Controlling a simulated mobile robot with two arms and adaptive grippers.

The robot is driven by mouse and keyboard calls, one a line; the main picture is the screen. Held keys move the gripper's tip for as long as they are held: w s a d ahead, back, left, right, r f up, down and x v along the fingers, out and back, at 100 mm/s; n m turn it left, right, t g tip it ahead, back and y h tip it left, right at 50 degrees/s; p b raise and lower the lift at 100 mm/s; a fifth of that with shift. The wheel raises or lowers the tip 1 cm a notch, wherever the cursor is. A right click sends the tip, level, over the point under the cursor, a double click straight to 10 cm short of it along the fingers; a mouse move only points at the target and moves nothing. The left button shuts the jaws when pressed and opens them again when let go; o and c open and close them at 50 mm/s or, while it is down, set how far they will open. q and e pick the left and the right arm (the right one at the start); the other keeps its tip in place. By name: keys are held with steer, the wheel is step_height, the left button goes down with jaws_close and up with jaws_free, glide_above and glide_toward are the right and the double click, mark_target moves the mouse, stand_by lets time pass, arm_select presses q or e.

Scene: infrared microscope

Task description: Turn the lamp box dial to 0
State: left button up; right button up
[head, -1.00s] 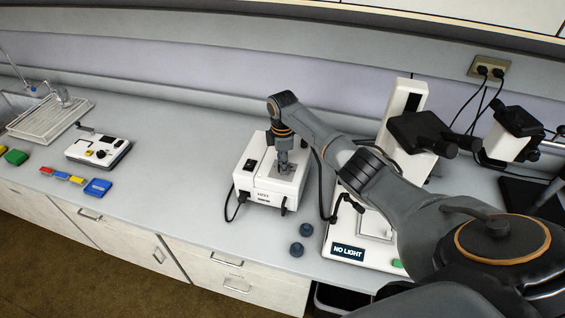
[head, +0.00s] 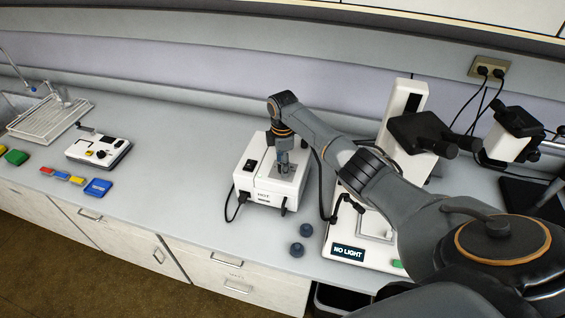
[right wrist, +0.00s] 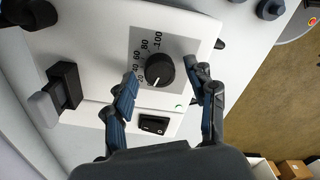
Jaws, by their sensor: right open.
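The lamp box (head: 262,187) is a white box on the bench, left of the microscope. In the right wrist view its black dial (right wrist: 159,70) sits on a grey scale plate with numbers up to 100. A white mark on the dial points down and slightly left; the low end of the scale is partly hidden by a finger. My right gripper (head: 286,169) points down over the box top. In the right wrist view the open right gripper (right wrist: 165,80) has one finger on each side of the dial, with gaps showing. My left gripper is not in view.
A black rocker switch (right wrist: 153,124) lies near the dial. The microscope (head: 357,215) with a "NO LIGHT" sign is close on the right.

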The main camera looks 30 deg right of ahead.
step_height(320, 180, up, 12)
stand_by(0.5)
stand_by(0.3)
